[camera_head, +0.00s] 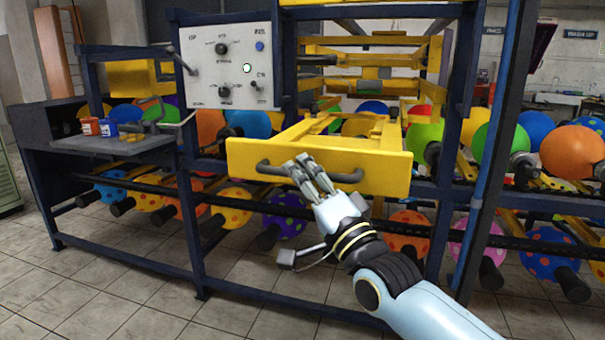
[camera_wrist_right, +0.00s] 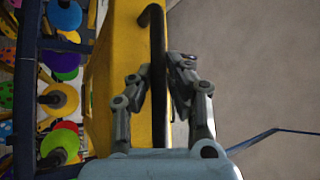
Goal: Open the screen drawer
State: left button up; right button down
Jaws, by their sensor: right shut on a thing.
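The screen drawer (camera_head: 330,158) is a yellow drawer front with a frame behind it, sticking out of the dark blue machine toward me. A dark bar handle (camera_head: 345,177) runs across its front. My right gripper (camera_head: 303,163) is at the left part of this handle, its fingers closed around the bar. In the right wrist view the fingers (camera_wrist_right: 162,72) sit on both sides of the dark handle (camera_wrist_right: 157,40), beside the yellow drawer front (camera_wrist_right: 125,50). The fingers hide part of the bar. My left gripper is in neither view.
A control panel (camera_head: 205,80) with knobs is on the machine, upper left of the drawer. A grey shelf (camera_head: 120,148) with small paint tubs (camera_head: 107,127) is at the left. Several coloured balloons hang on rails behind and below. Tiled floor (camera_head: 120,290) lies free in front.

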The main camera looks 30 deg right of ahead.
jog(key=shift+f, duration=0.3)
jog(key=c, duration=1.7)
grip_release()
jog(key=shift+o, duration=0.7)
jog(key=shift+d+r, duration=0.1)
jog(key=shift+r, duration=0.05)
jog(key=shift+s, duration=0.1)
jog(key=v, duration=1.2)
